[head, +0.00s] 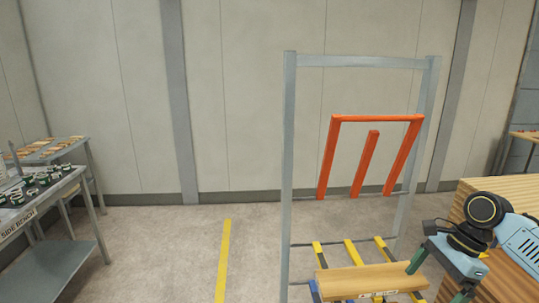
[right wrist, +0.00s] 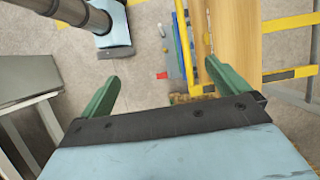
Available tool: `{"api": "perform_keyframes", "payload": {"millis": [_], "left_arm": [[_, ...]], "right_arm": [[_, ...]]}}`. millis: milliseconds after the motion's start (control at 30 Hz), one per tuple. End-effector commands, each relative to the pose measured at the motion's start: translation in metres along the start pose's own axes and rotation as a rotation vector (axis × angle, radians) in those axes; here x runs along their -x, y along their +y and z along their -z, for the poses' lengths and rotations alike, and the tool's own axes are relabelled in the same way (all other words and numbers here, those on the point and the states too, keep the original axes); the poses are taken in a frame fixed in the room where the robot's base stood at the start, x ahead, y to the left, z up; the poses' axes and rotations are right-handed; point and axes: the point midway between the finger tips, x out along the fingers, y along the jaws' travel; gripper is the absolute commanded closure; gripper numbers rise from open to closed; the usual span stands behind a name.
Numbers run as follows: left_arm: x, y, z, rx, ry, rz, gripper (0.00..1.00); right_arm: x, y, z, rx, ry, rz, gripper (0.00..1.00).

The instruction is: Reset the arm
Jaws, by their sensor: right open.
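My right gripper (head: 437,280) comes in at the right of the head view, its two green fingers spread apart. It also shows in the right wrist view (right wrist: 163,85), open with nothing between the fingers. A wooden board (head: 365,279) with a small label on its front edge lies on the yellow bars of a grey frame. One green finger is at the board's right end in the head view. In the right wrist view that finger overlaps the board (right wrist: 232,35); whether they touch I cannot tell.
The grey upright frame (head: 289,150) carries an orange rack (head: 376,118) above the yellow bars (head: 384,250). A wooden stack (head: 490,187) stands at the right. A side bench (head: 35,215) with small parts is at the left. Floor with a yellow line (head: 223,260) is clear between.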

Motion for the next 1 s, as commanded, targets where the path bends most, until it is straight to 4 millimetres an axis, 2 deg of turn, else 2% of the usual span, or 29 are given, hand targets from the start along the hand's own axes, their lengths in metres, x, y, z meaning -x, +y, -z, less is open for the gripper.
{"api": "perform_keyframes", "payload": {"millis": [33,267,400,467,567,700,833,1000], "left_arm": [[0.000,-0.001,0.006,0.000,0.008,0.001,1.00],[0.000,-0.002,0.018,-0.001,0.030,0.002,1.00],[0.000,-0.006,0.042,-0.001,0.065,0.008,1.00],[0.000,-0.007,0.048,-0.001,0.074,0.009,1.00],[0.000,-0.007,0.044,-0.001,0.067,0.008,1.00],[0.000,-0.003,0.022,-0.001,0.034,0.003,1.00],[0.000,-0.002,0.014,0.000,0.021,0.002,1.00],[0.000,-0.002,0.016,0.000,0.024,0.003,1.00]], "right_arm": [[-0.015,0.004,-0.005,0.055,0.008,-0.011,0.00],[-0.071,0.022,-0.021,0.317,0.052,-0.032,0.00],[-0.107,0.039,-0.034,0.501,0.074,-0.036,0.00],[-0.124,0.048,-0.041,0.593,0.082,-0.036,0.00],[-0.156,0.069,-0.056,0.774,0.099,-0.027,0.00],[-0.194,0.106,-0.080,1.058,0.137,0.014,0.00],[-0.213,0.142,-0.094,1.280,0.203,0.054,0.00],[-0.215,0.183,-0.098,1.474,0.322,0.064,0.00]]}}
